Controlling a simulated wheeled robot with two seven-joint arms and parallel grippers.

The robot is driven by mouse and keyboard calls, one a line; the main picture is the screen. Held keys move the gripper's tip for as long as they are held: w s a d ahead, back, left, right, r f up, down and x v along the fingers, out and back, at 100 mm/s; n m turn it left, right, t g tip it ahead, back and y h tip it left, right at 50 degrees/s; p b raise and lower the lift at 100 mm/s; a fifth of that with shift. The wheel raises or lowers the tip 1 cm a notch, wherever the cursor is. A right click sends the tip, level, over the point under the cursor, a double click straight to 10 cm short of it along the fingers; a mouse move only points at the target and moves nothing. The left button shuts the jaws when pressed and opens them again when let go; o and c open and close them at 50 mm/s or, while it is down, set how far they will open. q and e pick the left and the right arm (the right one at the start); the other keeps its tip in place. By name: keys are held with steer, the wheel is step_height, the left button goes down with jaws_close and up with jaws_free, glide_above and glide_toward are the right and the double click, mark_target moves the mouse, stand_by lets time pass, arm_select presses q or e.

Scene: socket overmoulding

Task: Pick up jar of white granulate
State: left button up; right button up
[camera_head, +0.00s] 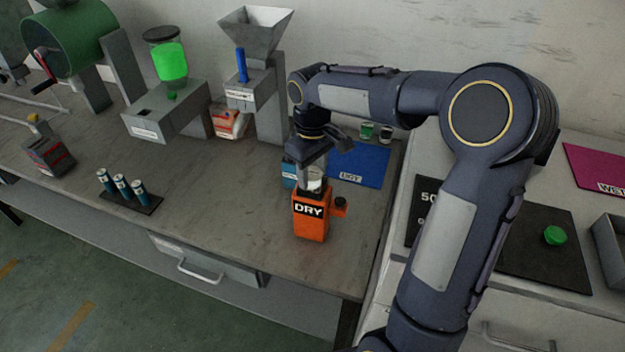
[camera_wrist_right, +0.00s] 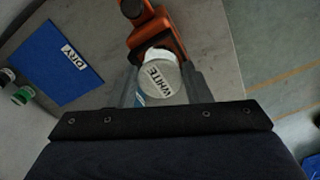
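My right gripper (camera_head: 313,172) points down over the jar. In the right wrist view, its fingers (camera_wrist_right: 161,88) lie on either side of the jar, close to it. I cannot tell whether they press on it. The jar's lower part is hidden by the orange unit and the gripper. My left gripper is not in view.
A blue DRY mat (camera_head: 362,168) with two small jars (camera_head: 376,132) at its back edge lies behind to the right. A grey hopper machine (camera_head: 255,85) stands behind.

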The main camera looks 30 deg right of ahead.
steer(key=c, duration=0.5)
steer(key=shift+c, duration=0.2)
steer(key=shift+r, duration=0.15)
